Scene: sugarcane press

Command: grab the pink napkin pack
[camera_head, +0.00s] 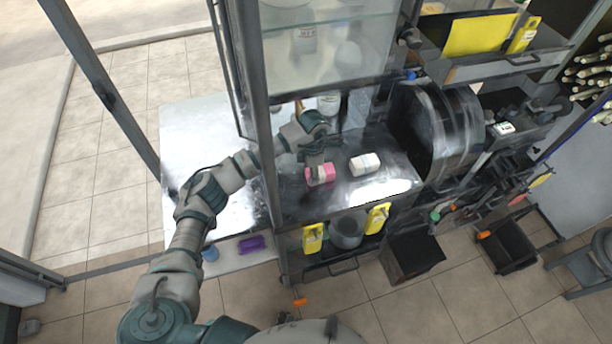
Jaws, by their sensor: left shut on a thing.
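The pink napkin pack (328,173) lies on the dark metal shelf of the press stand, near its left front part. My left arm reaches in from the left past the upright post. My left gripper (316,175) is at the pack's left part and is shut on it. The gripper covers part of the pack, and its fingertips are small in view. The pack appears to be at shelf height; I cannot tell whether it touches the shelf. My right gripper is not in view.
A white pack (365,163) lies just right of the pink one. A grey post (262,130) stands close beside my left arm. A glass case (330,50) is above the shelf. Yellow bottles (313,238) and a dark pot (346,232) stand below. The dark press drum (437,130) is to the right.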

